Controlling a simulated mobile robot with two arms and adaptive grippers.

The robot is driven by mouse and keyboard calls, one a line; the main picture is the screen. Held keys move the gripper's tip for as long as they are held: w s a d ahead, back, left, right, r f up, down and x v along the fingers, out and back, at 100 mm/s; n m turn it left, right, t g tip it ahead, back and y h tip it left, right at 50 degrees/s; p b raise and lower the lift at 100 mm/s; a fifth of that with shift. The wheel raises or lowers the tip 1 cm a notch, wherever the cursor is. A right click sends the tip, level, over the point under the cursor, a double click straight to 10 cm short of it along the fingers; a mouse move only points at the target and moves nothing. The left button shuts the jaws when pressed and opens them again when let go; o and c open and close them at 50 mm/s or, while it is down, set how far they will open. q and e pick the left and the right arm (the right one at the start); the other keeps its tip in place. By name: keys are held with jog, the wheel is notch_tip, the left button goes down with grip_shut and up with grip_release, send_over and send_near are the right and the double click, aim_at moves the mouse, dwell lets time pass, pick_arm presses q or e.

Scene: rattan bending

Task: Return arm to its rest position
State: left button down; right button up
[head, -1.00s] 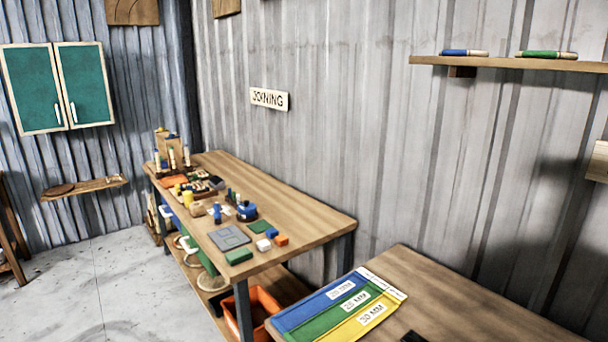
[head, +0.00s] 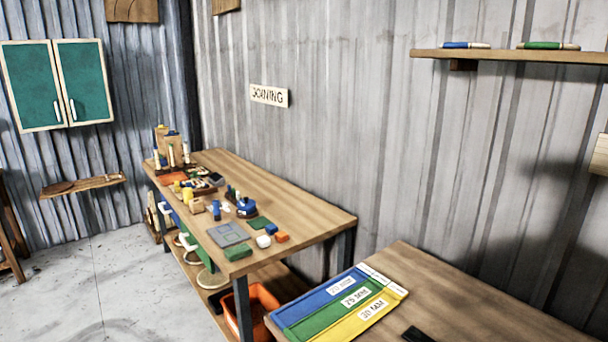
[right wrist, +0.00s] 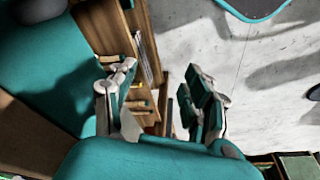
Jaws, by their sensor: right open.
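My right gripper (right wrist: 160,98) shows in the right wrist view. Its two fingers are spread apart with a clear gap and nothing between them. Beyond the fingers are wooden bench parts and the pale floor (right wrist: 255,75). Neither of my grippers shows in the head view, and my left gripper is in no view.
A wooden bench (head: 300,207) with blocks and tools stands against the corrugated wall. A nearer bench (head: 450,300) carries a blue, green and yellow mat (head: 322,318). An orange bin (head: 262,300) sits below. A shelf (head: 510,56) is at upper right. Floor (head: 100,290) at left is clear.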

jog(key=s+d+f+g+b, duration=0.1)
jog(key=s+f, duration=0.3)
jog(key=f, duration=0.6)
jog(key=s+f+b, duration=0.1)
jog(key=s+f, duration=0.2)
jog(key=f, duration=0.7)
jog(key=s+d+f+b, duration=0.2)
jog(key=s+f, duration=0.8)
jog(key=s, duration=0.2)
jog(key=shift+s+d+f+g, duration=0.15)
jog(key=shift+s+f+g, duration=0.15)
jog(key=shift+g, duration=0.1)
